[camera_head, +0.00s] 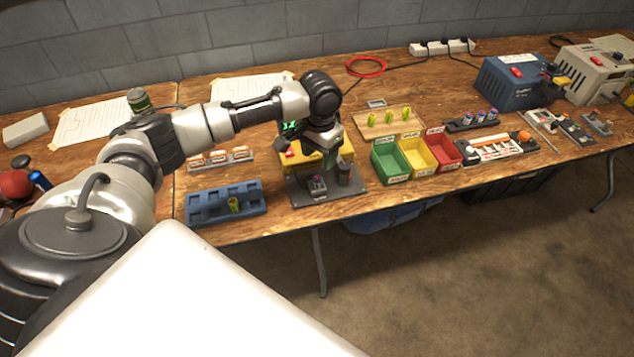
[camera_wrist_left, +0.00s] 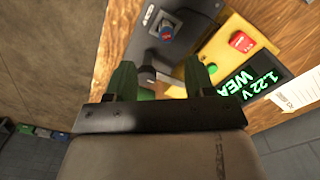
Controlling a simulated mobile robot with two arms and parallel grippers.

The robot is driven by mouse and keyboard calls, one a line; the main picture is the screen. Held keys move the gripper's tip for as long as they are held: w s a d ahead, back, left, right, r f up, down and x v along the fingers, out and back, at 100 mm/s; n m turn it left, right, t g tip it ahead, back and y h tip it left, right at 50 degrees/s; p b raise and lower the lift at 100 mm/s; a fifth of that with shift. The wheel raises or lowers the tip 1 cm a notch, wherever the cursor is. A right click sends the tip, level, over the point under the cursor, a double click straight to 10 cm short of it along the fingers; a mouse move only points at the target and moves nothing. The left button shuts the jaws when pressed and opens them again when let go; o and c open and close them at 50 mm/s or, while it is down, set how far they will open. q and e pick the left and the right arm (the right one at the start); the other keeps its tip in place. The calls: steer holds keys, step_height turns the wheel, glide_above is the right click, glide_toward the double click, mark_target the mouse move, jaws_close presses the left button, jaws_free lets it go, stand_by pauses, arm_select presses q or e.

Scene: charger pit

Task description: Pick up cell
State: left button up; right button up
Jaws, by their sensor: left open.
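A tester with a yellow housing (camera_head: 337,152) and a dark base plate (camera_head: 325,195) stands near the table's front edge. A short round upright piece that looks like a cell (camera_head: 317,184) sits on the plate; it also shows in the left wrist view (camera_wrist_left: 167,31). The tester's display (camera_wrist_left: 262,88) reads 1.22 V WEAK. My left gripper (camera_head: 325,148) is over the tester. In the left wrist view its green fingers (camera_wrist_left: 160,76) are apart, with a dark knob or lever (camera_wrist_left: 147,75) seen between them; contact cannot be told. My right gripper is out of view.
A blue tray (camera_head: 205,213) holds one yellow-green cell (camera_head: 235,205). Green (camera_head: 390,163), yellow (camera_head: 417,157) and red (camera_head: 443,153) bins stand right of the tester. Three yellow-green cells stand on a wooden board (camera_head: 360,122); three dark ones stand in a rack (camera_head: 455,126).

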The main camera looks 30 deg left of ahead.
mark_target(317, 178)
arm_select(q)
steer(key=shift+w+a+r, duration=0.1)
steer(key=shift+w+a, duration=0.05)
steer(key=shift+a, duration=0.25)
step_height(317, 178, down, 10)
steer(key=shift+f, duration=0.2)
jaws_close()
steer(key=shift+r, duration=0.15)
steer(key=r, duration=0.4)
steer(key=shift+w+d+r, duration=0.1)
steer(key=shift+w+d, duration=0.05)
steer(key=shift+w, duration=0.05)
steer(key=w+d+r, duration=0.2)
steer(key=d+r, duration=0.1)
steer(key=d, duration=0.2)
steer(key=w+d+r+b, duration=0.1)
steer(key=w+d+r, duration=0.1)
steer(key=d, duration=0.3)
steer(key=shift+w+r, duration=0.35)
steer(key=shift+r, duration=0.45)
